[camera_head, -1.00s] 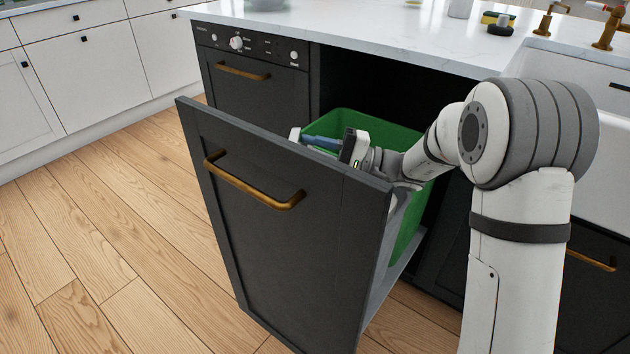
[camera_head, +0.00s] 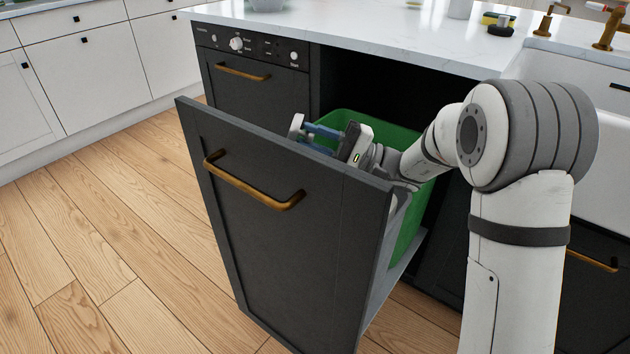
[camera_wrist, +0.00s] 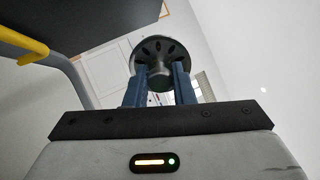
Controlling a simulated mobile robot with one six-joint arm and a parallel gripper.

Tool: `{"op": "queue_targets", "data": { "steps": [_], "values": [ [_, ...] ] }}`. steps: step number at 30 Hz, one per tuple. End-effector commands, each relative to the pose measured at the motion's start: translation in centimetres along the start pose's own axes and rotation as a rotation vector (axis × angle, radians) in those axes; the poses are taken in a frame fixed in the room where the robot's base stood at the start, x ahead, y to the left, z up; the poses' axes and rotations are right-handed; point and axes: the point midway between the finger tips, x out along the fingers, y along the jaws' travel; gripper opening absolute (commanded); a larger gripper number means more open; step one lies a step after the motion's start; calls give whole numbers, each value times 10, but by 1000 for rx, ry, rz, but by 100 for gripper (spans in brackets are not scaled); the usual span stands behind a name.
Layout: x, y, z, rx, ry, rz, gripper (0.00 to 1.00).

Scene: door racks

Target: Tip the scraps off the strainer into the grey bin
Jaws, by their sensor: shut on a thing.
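The strainer (camera_wrist: 153,50) is a dark round disc with slots around a central knob. It is in the wrist view, held by the knob between the blue fingers of my gripper (camera_wrist: 158,78). In the head view my gripper (camera_head: 317,133) is over the pulled-out bin drawer, just behind its dark front; a pale piece at its fingertips seems to be the strainer seen edge-on and tilted. I see no scraps on the visible face. A green bin (camera_head: 405,143) stands in the drawer.
The drawer front (camera_head: 270,240) with its brass handle stands close in front of my gripper. The white counter (camera_head: 400,35) overhangs behind. In the wrist view a yellow handle (camera_wrist: 22,42) and a dark panel edge are close at the left. Open floor lies left of the drawer.

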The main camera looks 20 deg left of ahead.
Motion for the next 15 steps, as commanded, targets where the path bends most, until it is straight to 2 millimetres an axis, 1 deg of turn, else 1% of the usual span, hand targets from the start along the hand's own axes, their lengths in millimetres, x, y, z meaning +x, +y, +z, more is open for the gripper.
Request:
{"op": "queue_targets", "data": {
  "steps": [15],
  "values": [
    [4, -13, 3, 0, -15, -68, 0]
  ]
}}
